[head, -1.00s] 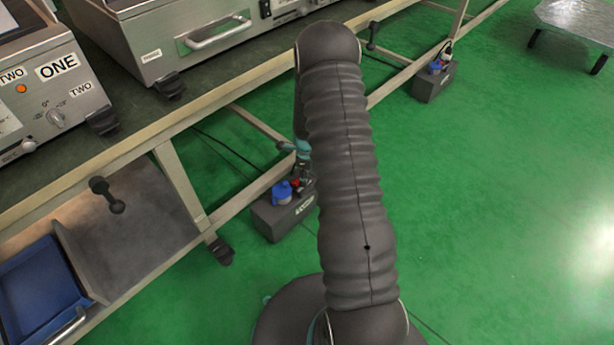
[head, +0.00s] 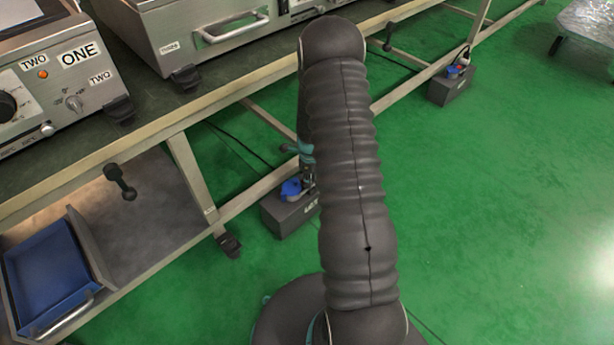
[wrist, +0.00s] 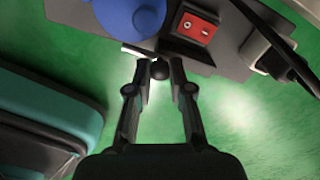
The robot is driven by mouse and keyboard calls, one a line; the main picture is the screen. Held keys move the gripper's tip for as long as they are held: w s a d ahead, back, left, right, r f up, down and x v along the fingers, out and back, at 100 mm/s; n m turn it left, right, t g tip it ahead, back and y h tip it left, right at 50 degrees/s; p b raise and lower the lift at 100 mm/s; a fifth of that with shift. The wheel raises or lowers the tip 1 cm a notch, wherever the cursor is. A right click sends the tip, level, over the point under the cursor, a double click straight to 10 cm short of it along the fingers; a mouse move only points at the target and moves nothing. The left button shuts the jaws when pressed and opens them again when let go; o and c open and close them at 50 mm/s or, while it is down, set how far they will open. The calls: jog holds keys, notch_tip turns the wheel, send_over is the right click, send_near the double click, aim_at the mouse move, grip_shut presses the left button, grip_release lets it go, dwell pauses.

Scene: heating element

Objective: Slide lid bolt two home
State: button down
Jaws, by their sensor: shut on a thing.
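In the wrist view my gripper (wrist: 160,76) is shut on a small dark round knob (wrist: 159,70). A short bright metal bar (wrist: 139,50) lies just beside the knob, at the edge of a grey box (wrist: 92,16). The knob appears to be the bolt's handle; how far the bolt is slid cannot be told. In the head view the grey box (head: 292,216) stands on the floor by the bench leg, partly behind my arm. My fingertips and the knob cannot be made out there.
The box carries a round blue part (wrist: 128,14) and a red switch (wrist: 195,28), close ahead of my fingers. A dark cable (wrist: 285,50) runs at right. The bench frame (head: 190,170) stands left of my arm. A second box (head: 450,86) is farther back.

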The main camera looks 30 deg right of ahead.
jog(key=shift+a, duration=0.3)
jog(key=shift+d, duration=0.1)
jog(key=c, duration=1)
grip_release()
jog(key=shift+c, duration=0.2)
notch_tip(320, 180, up, 12)
